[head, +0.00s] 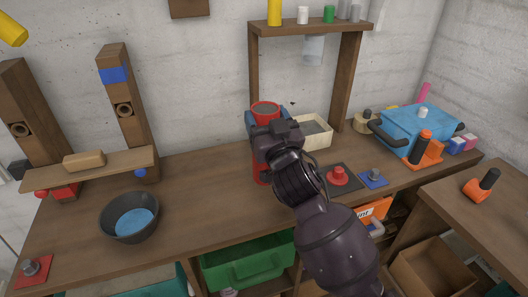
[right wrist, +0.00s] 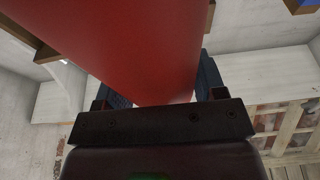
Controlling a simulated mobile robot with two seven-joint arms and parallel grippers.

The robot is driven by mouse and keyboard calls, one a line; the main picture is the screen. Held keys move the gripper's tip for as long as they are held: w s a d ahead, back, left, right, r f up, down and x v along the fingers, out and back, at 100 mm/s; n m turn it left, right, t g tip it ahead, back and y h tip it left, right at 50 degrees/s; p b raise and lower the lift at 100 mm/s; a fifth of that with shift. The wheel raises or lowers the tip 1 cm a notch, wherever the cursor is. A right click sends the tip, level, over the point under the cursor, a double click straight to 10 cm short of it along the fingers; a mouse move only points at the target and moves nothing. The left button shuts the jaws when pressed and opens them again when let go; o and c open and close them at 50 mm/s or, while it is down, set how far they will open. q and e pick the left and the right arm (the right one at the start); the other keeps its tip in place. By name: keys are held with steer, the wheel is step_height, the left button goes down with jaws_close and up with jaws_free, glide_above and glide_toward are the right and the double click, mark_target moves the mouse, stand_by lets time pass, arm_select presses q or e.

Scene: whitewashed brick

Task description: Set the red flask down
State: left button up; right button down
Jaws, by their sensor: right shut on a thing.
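The red flask (head: 262,172) is a tall, upright cylinder with a dark open top, over the back middle of the wooden workbench. My right gripper (head: 264,122) is shut around its upper part. In the right wrist view the red flask (right wrist: 135,45) fills the space between the two dark fingers (right wrist: 165,90). The flask's base appears at the bench top, but I cannot tell whether it touches. My gripper and forearm hide part of its right side. My left gripper is not in view.
A cream tray (head: 316,134) stands just right of the flask, below a wooden shelf (head: 310,27). A dark pad with a red knob (head: 337,176) and a blue plate (head: 373,178) lie farther right. A dark bowl (head: 110,228) stands left. Bench between bowl and flask is clear.

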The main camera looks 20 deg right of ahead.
step_height(320, 180, down, 8)
steer(key=shift+f+b, duration=0.1)
steer(key=shift+b, duration=0.9)
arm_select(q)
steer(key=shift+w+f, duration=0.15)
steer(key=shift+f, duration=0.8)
arm_select(e)
steer(key=shift+c, duration=1)
jaws_free()
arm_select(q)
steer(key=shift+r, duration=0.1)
